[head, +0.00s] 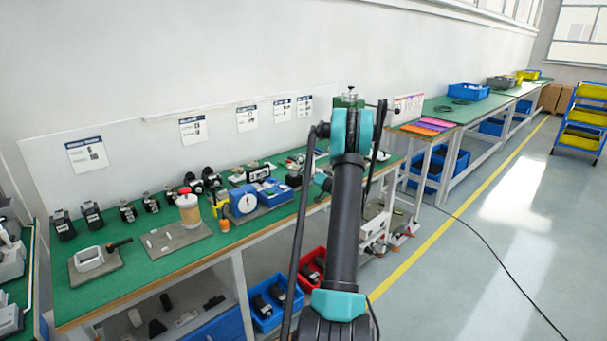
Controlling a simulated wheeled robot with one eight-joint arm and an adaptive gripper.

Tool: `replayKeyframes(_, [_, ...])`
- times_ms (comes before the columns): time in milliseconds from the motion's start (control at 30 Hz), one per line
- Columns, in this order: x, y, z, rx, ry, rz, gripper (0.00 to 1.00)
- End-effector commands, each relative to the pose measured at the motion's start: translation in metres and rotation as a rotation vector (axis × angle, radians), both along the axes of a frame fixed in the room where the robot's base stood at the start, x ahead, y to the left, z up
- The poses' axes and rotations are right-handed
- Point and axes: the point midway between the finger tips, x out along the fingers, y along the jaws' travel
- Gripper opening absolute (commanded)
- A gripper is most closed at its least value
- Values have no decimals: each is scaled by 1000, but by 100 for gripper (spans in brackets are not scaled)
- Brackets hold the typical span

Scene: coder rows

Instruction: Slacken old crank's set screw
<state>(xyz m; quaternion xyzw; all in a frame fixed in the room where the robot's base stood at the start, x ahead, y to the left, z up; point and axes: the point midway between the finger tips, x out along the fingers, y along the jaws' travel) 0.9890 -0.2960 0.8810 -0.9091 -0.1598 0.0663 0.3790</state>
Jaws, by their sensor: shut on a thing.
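I cannot make out the old crank or its set screw in the head view. A blue device with a white round dial (243,198) stands on the green bench (170,262). Several small black devices (200,180) stand along the back of the bench, too small to tell apart in detail. My own arm rises through the middle of the view and covers the right part of this bench. My gripper does not show clearly; it is hidden behind the arm, and so is anything between its jaws.
A grey tray with a jar (188,208) and a grey plate with a metal box (89,259) are on the bench. Blue (268,320) and red (309,270) bins sit below.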

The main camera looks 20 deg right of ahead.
Motion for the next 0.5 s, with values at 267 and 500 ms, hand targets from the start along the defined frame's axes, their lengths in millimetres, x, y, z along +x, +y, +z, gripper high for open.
replayKeyframes(267, [2, 2, 0, -40, -15, 3, 0])
replayKeyframes(500, [2, 2, 0, -41, -15, 3, 0])
